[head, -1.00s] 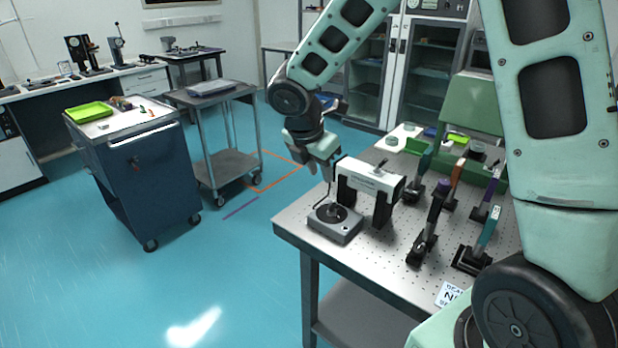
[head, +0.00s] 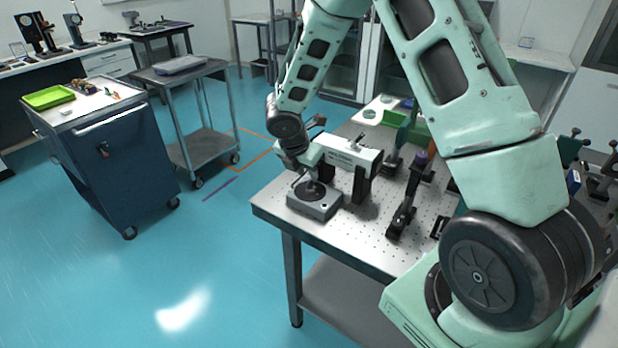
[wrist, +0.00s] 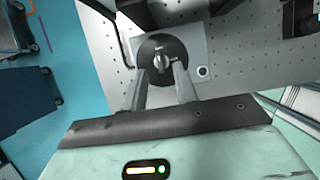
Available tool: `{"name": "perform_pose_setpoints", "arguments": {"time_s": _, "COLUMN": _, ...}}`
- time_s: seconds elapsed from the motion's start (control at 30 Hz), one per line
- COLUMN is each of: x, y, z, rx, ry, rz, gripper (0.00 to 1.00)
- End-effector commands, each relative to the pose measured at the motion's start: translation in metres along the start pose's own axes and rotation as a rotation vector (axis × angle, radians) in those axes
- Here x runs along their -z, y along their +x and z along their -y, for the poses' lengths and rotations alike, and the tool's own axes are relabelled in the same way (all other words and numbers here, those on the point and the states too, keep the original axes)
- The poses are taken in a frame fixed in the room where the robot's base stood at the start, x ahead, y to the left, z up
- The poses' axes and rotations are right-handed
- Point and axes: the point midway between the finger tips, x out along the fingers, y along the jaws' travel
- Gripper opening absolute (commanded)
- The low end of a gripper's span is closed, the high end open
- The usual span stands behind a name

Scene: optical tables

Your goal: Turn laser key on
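The laser key switch is a grey box (head: 314,206) at the near left corner of the perforated optical table. It has a round dark dial on top, with a small silver key (wrist: 161,62) standing in it. In the wrist view the grey box (wrist: 196,45) lies just beyond the fingers, with a small round button at its right. My gripper (wrist: 161,80) is open over the dial, one finger on each side of the key. I cannot tell whether a finger touches it. In the head view my gripper (head: 309,172) is low over the box and partly hides the dial.
A white-topped laser unit (head: 354,154) on dark supports stands right behind the box. Dark upright mounts (head: 404,208) stand to its right. A blue cart (head: 105,160) and a grey trolley (head: 205,148) stand left, across open blue floor.

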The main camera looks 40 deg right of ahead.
Motion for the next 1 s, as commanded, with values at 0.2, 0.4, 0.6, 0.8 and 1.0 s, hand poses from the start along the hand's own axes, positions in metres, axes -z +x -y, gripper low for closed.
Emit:
{"name": "perform_pose_setpoints", "arguments": {"time_s": 0.2, "x": 0.0, "y": 0.029, "z": 0.0, "rx": 0.001, "ry": 0.001, "rz": -0.001, "gripper": 0.29}}
{"name": "perform_pose_setpoints", "arguments": {"time_s": 0.4, "x": 0.0, "y": 0.036, "z": 0.0, "rx": -0.001, "ry": 0.0, "rz": 0.0, "gripper": 0.29}}
{"name": "perform_pose_setpoints", "arguments": {"time_s": 0.6, "x": 0.0, "y": 0.036, "z": 0.0, "rx": -0.001, "ry": 0.001, "rz": 0.0, "gripper": 0.29}}
{"name": "perform_pose_setpoints", "arguments": {"time_s": 0.8, "x": 0.0, "y": 0.036, "z": 0.0, "rx": -0.001, "ry": 0.0, "rz": 0.0, "gripper": 0.0}}
{"name": "perform_pose_setpoints", "arguments": {"time_s": 1.0, "x": 0.0, "y": 0.036, "z": 0.0, "rx": 0.002, "ry": 0.007, "rz": 0.0, "gripper": 0.0}}
